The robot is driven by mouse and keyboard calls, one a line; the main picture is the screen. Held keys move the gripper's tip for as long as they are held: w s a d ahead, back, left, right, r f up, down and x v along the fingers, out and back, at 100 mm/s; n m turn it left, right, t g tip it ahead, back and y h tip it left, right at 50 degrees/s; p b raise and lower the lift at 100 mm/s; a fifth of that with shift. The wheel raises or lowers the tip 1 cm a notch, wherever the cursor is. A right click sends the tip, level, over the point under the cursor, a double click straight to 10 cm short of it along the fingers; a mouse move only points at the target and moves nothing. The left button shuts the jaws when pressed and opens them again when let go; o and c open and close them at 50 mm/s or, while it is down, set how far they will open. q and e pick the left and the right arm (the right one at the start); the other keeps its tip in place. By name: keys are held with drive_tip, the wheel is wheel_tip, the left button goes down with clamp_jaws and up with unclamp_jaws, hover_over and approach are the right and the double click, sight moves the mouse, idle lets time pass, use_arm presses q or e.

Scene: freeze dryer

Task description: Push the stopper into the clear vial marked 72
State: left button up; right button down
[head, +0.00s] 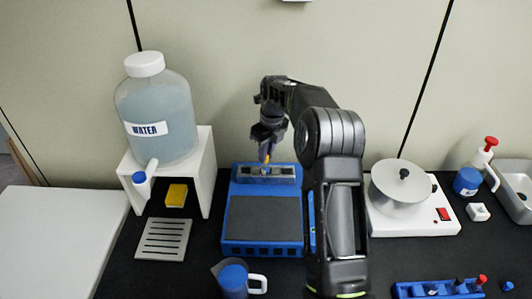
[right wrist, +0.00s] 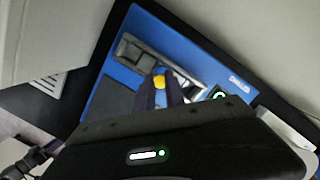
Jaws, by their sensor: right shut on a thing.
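My right gripper (head: 266,150) points down over the grey holder (head: 283,180) at the back of the blue device. It is shut on a small yellow piece, which shows between the fingertips in the right wrist view (right wrist: 159,82). I cannot tell whether this piece is the stopper or whether it touches anything below. Small light shapes show in the holder under the gripper, too small to make out. No mark 72 can be read, so I cannot pick out the vial.
The blue device (head: 232,246) has a dark flat top in front of the holder. A water jug (head: 157,105) on a white stand is left. A round metal pot (head: 400,188) is right.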

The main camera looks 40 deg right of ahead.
drive_tip(key=shift+f, duration=0.45)
idle(0.3)
drive_tip(key=c, duration=1.3)
unclamp_jaws()
drive_tip(key=shift+o, duration=0.5)
drive_tip(key=o, duration=0.5)
drive_tip(key=shift+c, duration=0.2)
drive_tip(key=shift+r, duration=0.15)
